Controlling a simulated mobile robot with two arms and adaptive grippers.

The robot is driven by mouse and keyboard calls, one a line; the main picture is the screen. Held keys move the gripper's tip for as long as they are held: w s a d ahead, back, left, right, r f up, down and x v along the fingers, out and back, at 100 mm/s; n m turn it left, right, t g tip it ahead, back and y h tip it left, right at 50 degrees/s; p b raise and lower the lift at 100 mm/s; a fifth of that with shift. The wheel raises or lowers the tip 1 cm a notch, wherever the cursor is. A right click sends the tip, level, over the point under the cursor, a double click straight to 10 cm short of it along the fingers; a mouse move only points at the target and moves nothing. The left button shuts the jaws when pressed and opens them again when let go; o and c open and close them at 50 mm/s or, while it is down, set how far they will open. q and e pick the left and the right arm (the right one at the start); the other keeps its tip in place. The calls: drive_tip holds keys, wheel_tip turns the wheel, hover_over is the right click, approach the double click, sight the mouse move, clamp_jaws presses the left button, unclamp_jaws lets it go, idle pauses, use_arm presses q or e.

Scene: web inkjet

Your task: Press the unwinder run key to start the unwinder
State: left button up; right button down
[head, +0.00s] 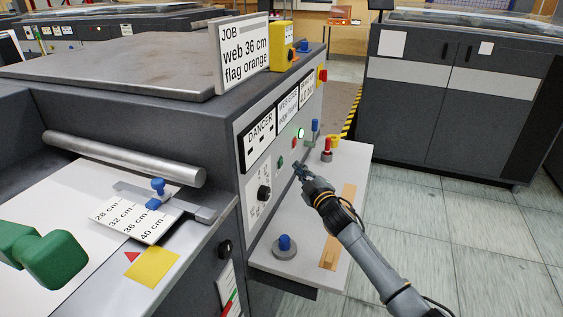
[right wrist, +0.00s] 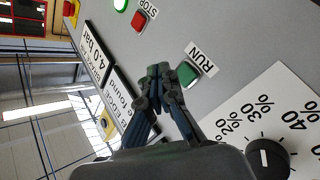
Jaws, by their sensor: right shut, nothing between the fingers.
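The unwinder's panel (head: 257,207) is on the right face of the grey machine. Its green run key (head: 280,161) is a small square button, and it shows in the right wrist view (right wrist: 188,73) beside the label RUN. My right gripper (head: 303,171) is in front of the panel, shut and empty. In the right wrist view its closed fingertips (right wrist: 159,72) are just left of the green key. I cannot tell whether they touch the panel. My left gripper is not in view.
A red stop button (head: 294,143) and a lit green lamp (head: 301,132) are near the run key. A black dial (head: 264,193) is below. A pale shelf (head: 345,165) under my right arm carries a blue knob (head: 285,243) and red and blue knobs. Floor is free to the right.

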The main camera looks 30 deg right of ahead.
drive_tip(key=shift+s+d+p, duration=0.35)
drive_tip(key=shift+s+d, duration=0.55)
drive_tip(key=shift+s, duration=0.2)
